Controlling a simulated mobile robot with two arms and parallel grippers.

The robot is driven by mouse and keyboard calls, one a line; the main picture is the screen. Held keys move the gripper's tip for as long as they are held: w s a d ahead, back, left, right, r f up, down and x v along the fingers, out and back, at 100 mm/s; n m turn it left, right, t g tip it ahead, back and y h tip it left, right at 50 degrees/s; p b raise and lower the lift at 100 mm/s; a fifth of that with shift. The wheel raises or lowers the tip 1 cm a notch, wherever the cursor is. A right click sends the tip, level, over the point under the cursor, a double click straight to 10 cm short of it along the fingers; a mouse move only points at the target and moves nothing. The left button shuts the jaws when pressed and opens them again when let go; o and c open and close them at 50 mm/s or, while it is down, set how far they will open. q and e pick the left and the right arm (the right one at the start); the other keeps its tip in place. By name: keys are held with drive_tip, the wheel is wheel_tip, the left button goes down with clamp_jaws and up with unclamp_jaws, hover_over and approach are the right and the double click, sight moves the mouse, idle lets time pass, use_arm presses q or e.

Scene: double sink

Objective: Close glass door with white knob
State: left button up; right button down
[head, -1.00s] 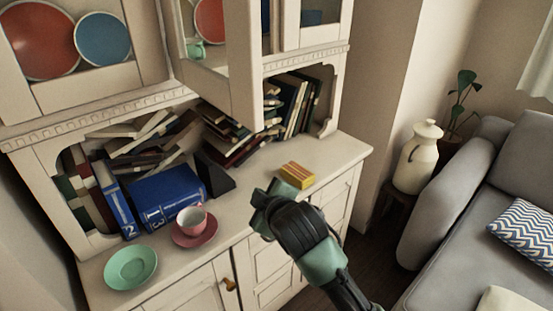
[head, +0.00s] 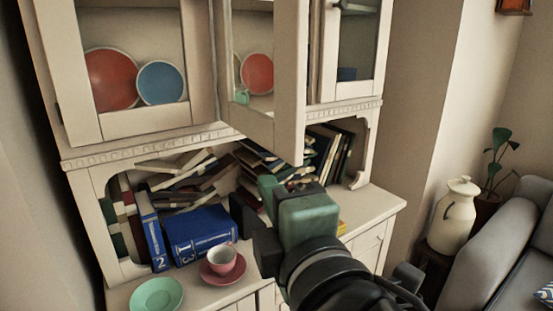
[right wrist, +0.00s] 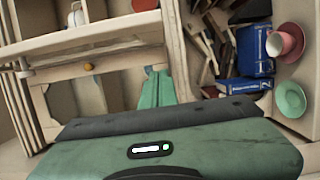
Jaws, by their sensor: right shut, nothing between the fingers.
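The glass door (head: 288,85) of the upper cabinet stands swung open in the middle of the head view, its pale frame jutting toward me. Its white knob is not clear in the head view. The right wrist view shows a small yellowish knob (right wrist: 88,67) on a pale frame; I cannot tell if it is that knob. My right gripper (head: 268,188) is below the door's lower edge, in front of the book shelf, apparently apart from the door. Its green fingers (right wrist: 155,90) are together and empty. My left gripper is not in view.
On the counter are a pink cup (head: 222,257) on a red saucer (head: 223,273), a green saucer (head: 157,296) and blue books (head: 202,234). Loose books (head: 190,172) fill the shelf. A white jug (head: 454,215) and grey sofa (head: 496,247) are at right.

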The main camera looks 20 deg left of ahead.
drive_tip(key=w+a+p, duration=0.2)
drive_tip(key=w+a, duration=0.1)
drive_tip(key=w, duration=0.8)
drive_tip(key=shift+w+d+p, duration=0.1)
drive_tip(key=shift+w+p, duration=0.05)
drive_tip(key=shift+p, duration=0.15)
